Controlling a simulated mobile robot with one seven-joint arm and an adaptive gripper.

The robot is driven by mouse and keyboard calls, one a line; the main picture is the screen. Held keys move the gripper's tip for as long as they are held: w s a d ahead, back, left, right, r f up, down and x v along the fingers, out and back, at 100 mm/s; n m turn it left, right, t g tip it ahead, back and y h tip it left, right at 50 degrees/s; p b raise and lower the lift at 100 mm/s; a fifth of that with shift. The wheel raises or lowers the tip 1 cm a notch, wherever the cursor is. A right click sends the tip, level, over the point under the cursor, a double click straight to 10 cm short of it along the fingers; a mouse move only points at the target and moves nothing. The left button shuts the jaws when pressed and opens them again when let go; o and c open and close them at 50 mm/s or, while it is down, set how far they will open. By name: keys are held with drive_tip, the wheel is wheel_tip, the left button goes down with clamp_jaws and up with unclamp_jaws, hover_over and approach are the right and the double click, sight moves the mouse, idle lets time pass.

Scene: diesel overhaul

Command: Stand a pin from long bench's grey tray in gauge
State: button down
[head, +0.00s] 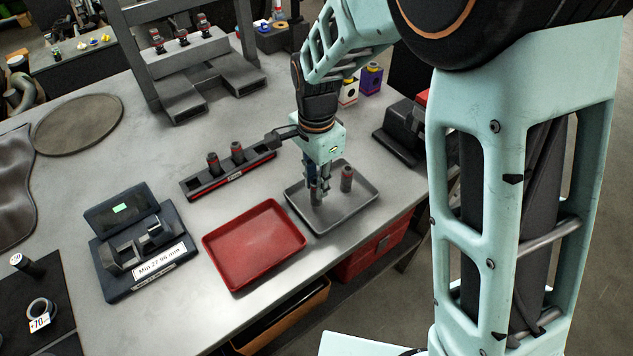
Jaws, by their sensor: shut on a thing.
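The grey tray (358,215) lies on the long bench (180,315), right of the red tray. My gripper (317,188) points down over the left part of the grey tray. It is shut on a pin (315,196), a dark grey cylinder mostly hidden by the fingers. Whether the pin still touches the tray floor I cannot tell. A second pin (347,179) stands upright in the same tray, just right of my gripper. The gauge (137,244), a dark device with a green display and a label reading "Min 27.96 mm", sits at the left, with nothing seen between its jaws.
An empty red tray (254,245) lies between gauge and grey tray. A dark rack (228,173) with two upright pins stands behind them. A grey press-like frame (190,70) and small boxes (370,78) are farther back. A black mat (40,300) with a ring lies front left.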

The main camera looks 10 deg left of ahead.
drive_tip(key=shift+r+p, duration=1.15)
drive_tip(key=shift+r, duration=0.6)
